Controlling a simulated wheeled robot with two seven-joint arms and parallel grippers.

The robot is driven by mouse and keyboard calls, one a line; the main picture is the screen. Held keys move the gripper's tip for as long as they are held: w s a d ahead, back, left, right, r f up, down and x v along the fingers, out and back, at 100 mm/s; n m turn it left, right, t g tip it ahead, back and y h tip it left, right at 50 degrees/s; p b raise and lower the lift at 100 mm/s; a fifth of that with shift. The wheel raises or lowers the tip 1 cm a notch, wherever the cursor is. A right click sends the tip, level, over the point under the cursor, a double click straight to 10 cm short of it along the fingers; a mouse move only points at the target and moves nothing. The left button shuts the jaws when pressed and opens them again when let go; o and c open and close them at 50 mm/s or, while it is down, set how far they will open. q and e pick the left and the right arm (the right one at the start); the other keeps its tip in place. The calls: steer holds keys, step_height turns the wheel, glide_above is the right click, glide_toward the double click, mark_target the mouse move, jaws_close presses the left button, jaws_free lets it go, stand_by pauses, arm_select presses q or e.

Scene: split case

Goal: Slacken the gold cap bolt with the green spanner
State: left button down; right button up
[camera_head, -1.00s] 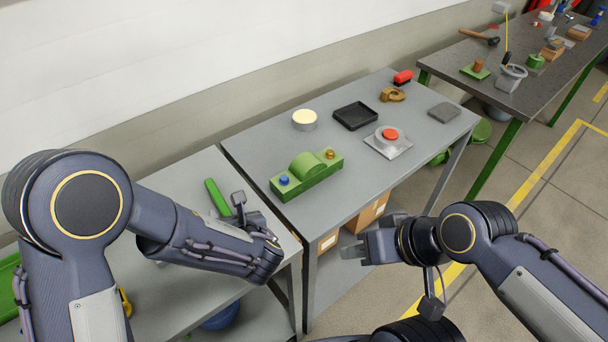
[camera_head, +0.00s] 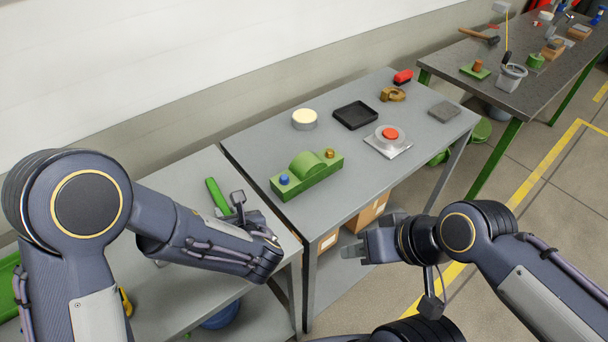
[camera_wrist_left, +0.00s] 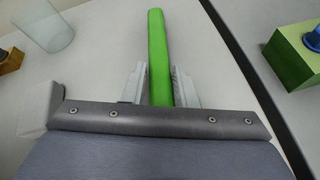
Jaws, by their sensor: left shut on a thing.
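The green spanner (camera_head: 216,193) is held in my left gripper (camera_head: 238,205), its bar sticking out past the fingers above the near table. The gold cap bolt (camera_head: 330,153) stands on the right end of the green split case (camera_head: 307,173), apart from the spanner. A blue bolt (camera_head: 284,180) stands on its left end. My right gripper (camera_head: 352,252) is empty, in front of the table; its finger gap is unclear.
On the middle table (camera_head: 260,150) are a cream-topped round tin (camera_head: 305,118), a black tray (camera_head: 355,115), a red button on a plate (camera_head: 390,134) and a brown clamp-like part (camera_head: 392,94). A narrow gap separates the two tables. Clear tabletop lies around the case.

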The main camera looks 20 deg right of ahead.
arm_select(q)
steer(key=shift+d, duration=0.1)
steer(key=shift+r+p, duration=1.9)
steer(key=shift+r, duration=1.2)
